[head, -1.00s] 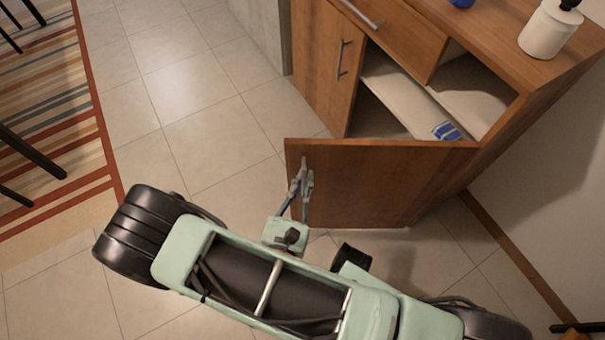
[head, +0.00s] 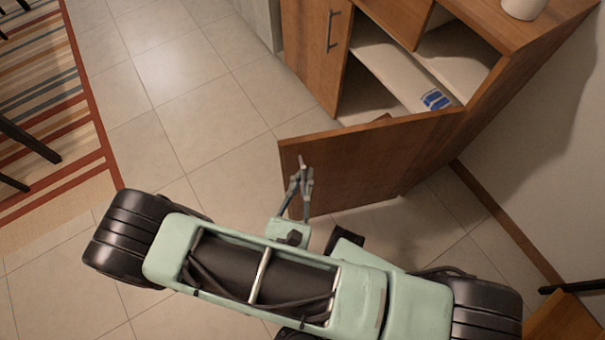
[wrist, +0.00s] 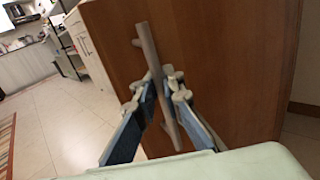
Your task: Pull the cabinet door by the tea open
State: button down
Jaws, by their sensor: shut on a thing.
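The wooden cabinet door (head: 365,165) stands wide open, swung out from the cabinet (head: 395,25). In the wrist view the door (wrist: 225,60) fills the middle and right, with its metal bar handle (wrist: 158,75) running nearly upright. My gripper (head: 303,178) is at the door's free edge, shut on the handle. In the wrist view its two fingers (wrist: 156,92) lie on either side of the bar. A blue and white packet (head: 436,99) lies inside the opened compartment. I cannot tell whether it is the tea.
A second cabinet door (head: 318,45) with its own handle is shut. A white container (head: 523,8) stands on the cabinet top. A wall (head: 550,130) rises on the right. Open tiled floor (head: 200,110) lies left of the door, with a striped rug (head: 55,110) beyond.

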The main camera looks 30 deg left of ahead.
jog(key=c, duration=2.1)
grip_release()
